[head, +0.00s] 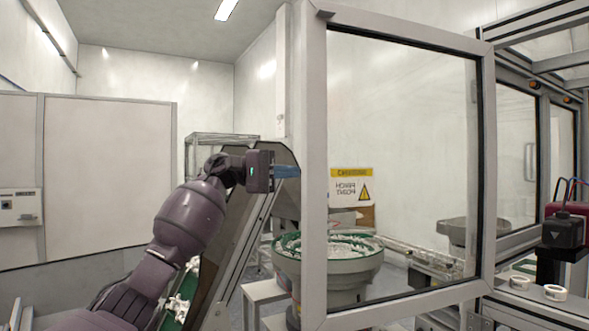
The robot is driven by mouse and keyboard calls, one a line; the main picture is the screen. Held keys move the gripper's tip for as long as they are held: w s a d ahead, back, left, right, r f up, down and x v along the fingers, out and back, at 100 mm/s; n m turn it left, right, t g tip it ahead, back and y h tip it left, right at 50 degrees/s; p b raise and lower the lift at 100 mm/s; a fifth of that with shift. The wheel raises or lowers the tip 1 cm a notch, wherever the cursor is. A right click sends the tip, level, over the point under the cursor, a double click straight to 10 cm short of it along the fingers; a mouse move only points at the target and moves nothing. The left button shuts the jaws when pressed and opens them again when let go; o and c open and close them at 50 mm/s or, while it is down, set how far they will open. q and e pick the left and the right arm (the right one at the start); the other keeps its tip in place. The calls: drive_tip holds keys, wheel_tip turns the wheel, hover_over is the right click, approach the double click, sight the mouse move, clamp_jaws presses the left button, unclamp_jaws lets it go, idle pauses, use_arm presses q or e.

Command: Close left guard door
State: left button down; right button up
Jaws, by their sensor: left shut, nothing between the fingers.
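The left guard door (313,220) is a clear panel in a grey metal frame. It stands swung open across the middle of the head view, with its right edge by the cell frame. My left gripper (287,171) is shut and empty, with its blue fingers pointing right. The fingertips are at the door's left upright, at about mid-height. I cannot tell whether they touch it. My right gripper is not in view.
A bowl feeder (328,262) with a green rim shows partly behind the door. A sloped conveyor (245,235) stands behind my left arm. A yellow warning sign (351,186) with mirrored lettering shows through the panel. A red and black unit (566,230) is at the right.

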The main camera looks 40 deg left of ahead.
use_arm(q)
drive_tip(key=shift+s+d, duration=0.3)
drive_tip(key=shift+d, duration=0.35)
drive_tip(key=shift+s+d, duration=0.3)
drive_tip(key=shift+d, duration=0.3)
